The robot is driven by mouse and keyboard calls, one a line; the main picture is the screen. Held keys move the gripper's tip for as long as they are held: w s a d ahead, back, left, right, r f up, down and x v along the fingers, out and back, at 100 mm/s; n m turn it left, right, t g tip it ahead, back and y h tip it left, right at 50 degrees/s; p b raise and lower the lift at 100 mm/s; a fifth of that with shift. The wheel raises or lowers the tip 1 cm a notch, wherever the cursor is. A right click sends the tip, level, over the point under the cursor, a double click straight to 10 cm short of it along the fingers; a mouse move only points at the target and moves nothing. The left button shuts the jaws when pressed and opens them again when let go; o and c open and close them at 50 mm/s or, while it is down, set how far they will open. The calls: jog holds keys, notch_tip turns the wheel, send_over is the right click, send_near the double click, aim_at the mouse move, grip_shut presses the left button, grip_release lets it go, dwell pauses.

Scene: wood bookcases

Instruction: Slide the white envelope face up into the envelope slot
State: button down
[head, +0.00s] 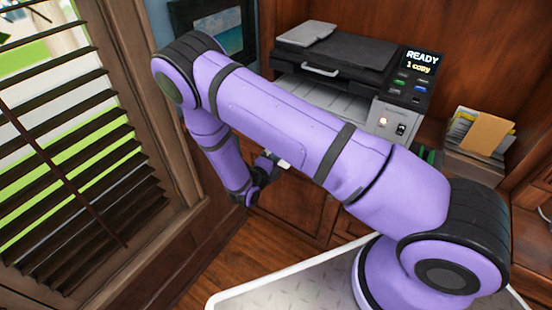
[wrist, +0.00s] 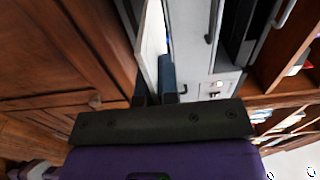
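My gripper (wrist: 155,85) shows at the lower middle of the wrist view, with its two dark fingers close together. A thin white flat piece, seen nearly edge-on, runs up from between them; it looks like the white envelope (wrist: 151,42). In the head view my gripper (head: 264,168) is mostly behind my arm, below the printer's left front, with a small white patch of the envelope (head: 283,163) at its tips. Which side of the envelope is its face cannot be told. I cannot pick out the envelope slot for certain.
A printer (head: 345,52) with a "READY 1 copy" display stands on the wooden bookcase. A holder (head: 470,160) with papers and a tan envelope (head: 487,133) is to its right. A blind-covered window (head: 60,130) is at left. Wooden cabinet doors (head: 285,208) lie below the printer.

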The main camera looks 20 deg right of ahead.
jog(key=shift+x, duration=3.6)
jog(key=c, duration=1.3)
grip_release()
jog(key=shift+d, duration=0.1)
jog(key=v, duration=1.1)
